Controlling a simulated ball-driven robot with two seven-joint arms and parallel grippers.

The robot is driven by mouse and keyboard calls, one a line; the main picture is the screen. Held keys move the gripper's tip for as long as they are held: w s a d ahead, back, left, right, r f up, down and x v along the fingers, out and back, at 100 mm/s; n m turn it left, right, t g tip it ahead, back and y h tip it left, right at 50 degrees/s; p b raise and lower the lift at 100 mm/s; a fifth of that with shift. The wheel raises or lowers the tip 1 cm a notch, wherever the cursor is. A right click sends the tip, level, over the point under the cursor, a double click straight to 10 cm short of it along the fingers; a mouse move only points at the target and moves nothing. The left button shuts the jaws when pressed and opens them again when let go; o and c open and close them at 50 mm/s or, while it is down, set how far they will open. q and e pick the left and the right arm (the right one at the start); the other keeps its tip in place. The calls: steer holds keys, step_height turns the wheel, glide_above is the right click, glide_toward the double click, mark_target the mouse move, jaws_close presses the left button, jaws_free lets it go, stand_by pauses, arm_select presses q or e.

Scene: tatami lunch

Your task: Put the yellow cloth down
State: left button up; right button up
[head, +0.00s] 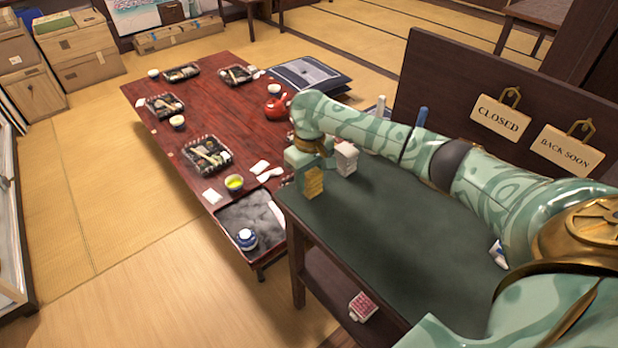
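The yellow cloth (314,183) is a small folded bundle at the near left corner of the green-topped side table (400,225). My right gripper (311,172) reaches in from the right and points down at that corner. It appears shut on the yellow cloth, which shows just below its fingers. I cannot tell whether the cloth's underside touches the table top. A white folded bundle (346,159) stands on the table just right of the gripper. My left gripper is not in view.
A low red-brown table (215,100) with lunch boxes, cups and a red teapot (277,108) stands to the left. A dark panel with signs (500,116) rises behind the side table. A red-and-white box (362,306) lies on the lower shelf. The green top's middle is clear.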

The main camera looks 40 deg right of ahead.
steer(key=shift+o, duration=1.2)
steer(key=shift+f, duration=0.15)
steer(key=shift+f+b, duration=0.3)
steer(key=shift+b, duration=0.45)
arm_select(q)
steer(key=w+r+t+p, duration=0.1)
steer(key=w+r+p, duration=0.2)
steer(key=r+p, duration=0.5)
steer(key=p, duration=0.2)
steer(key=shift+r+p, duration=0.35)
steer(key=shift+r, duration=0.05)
arm_select(e)
step_height(320, 180, up, 17)
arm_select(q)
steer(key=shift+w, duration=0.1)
arm_select(e)
steer(key=shift+f, duration=0.2)
